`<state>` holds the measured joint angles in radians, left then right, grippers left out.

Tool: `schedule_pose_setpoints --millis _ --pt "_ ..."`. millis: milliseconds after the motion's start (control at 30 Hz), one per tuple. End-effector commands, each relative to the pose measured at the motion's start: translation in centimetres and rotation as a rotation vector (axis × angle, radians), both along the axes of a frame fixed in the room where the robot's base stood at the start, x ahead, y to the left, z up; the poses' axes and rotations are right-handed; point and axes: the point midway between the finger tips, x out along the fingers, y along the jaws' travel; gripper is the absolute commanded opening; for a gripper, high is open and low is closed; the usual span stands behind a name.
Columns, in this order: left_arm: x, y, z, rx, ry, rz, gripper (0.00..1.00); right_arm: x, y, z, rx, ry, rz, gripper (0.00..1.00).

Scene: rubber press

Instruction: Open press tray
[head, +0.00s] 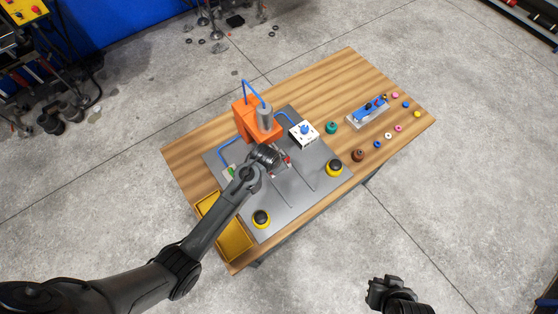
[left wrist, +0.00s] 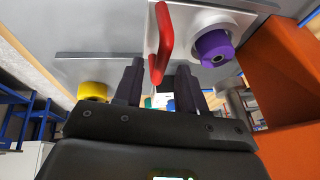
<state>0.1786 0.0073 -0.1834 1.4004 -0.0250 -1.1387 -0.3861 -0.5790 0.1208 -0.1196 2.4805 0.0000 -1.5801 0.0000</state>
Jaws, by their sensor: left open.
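The press tray (left wrist: 190,20) is a pale plate with a red handle (left wrist: 166,40) in the left wrist view. A purple ring (left wrist: 213,48) sits on the tray. My left gripper (left wrist: 160,85) is open, and the near end of the red handle lies between its two dark fingertips. Contact cannot be told. In the head view my left gripper (head: 279,160) is beside the orange press (head: 243,121) and hides most of the tray; a bit of red shows at its tip. My right gripper (head: 383,291) is off the table at the bottom, its jaws unclear.
A grey plate (head: 290,205) carries the press, with yellow-black buttons (head: 262,219) and (head: 334,168) at its front. A white control box (head: 304,134) stands right of the press. A yellow bin (head: 235,243) is at the left edge. Small coloured rings and a blue fixture (head: 368,111) lie right.

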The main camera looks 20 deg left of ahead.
Motion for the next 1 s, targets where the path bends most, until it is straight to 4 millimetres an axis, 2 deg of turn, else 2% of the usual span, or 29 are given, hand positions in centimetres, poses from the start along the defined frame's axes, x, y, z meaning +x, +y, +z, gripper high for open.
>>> schedule_pose_setpoints --millis 300,567,1000 --pt "0.07 -0.03 -0.15 0.0 0.0 0.0 0.4 -0.02 0.15 0.0 0.006 0.001 -0.003 0.0" --pt "0.06 -0.03 -0.14 0.0 0.0 0.0 0.0 -0.04 0.14 -0.03 0.005 0.002 -0.004 0.0" --pt "0.2 0.16 -0.04 -0.001 0.0 0.012 0.0 -0.03 -0.11 0.15 -0.006 0.001 0.003 0.0"
